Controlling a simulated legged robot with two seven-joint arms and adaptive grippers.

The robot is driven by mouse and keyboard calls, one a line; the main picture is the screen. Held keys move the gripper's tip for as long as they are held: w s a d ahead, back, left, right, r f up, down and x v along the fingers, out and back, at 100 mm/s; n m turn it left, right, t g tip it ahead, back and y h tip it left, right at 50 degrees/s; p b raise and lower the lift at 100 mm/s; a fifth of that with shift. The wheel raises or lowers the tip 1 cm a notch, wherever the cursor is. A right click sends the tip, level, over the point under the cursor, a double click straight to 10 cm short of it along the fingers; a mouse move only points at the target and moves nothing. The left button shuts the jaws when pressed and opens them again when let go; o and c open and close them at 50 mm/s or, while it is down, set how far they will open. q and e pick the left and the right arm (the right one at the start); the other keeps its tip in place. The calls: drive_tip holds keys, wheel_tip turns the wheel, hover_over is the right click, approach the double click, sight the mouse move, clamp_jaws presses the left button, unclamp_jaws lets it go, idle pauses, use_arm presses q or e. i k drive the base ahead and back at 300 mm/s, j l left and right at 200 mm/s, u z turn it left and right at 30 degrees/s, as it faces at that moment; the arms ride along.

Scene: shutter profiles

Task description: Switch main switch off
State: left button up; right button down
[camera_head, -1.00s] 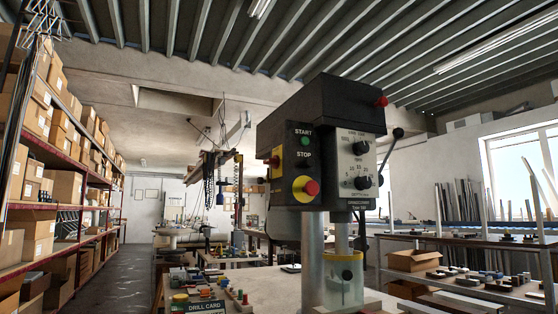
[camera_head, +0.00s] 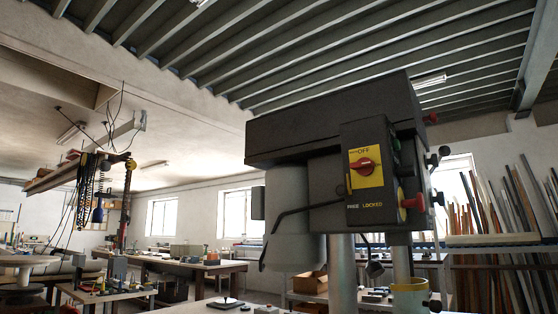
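The main switch (camera_head: 365,167) is a red rotary knob on a yellow plate, on the side of the dark drill press head (camera_head: 330,115). The word OFF shows at the top of the plate. The knob looks roughly level, and I cannot tell its setting for certain. Below it are the words FREE and LOCKED beside a black lever (camera_head: 310,206). A red stop button (camera_head: 413,202) on a yellow base shows edge-on at the right. Neither of my grippers is in view.
Workbenches (camera_head: 185,264) stand behind at the left, and a hoist with chains (camera_head: 90,190) hangs there. Many long profiles (camera_head: 500,230) lean against the right wall. The space before the switch looks clear.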

sight(364, 166)
drive_tip(key=j, duration=1.4)
drive_tip(key=i, duration=0.05)
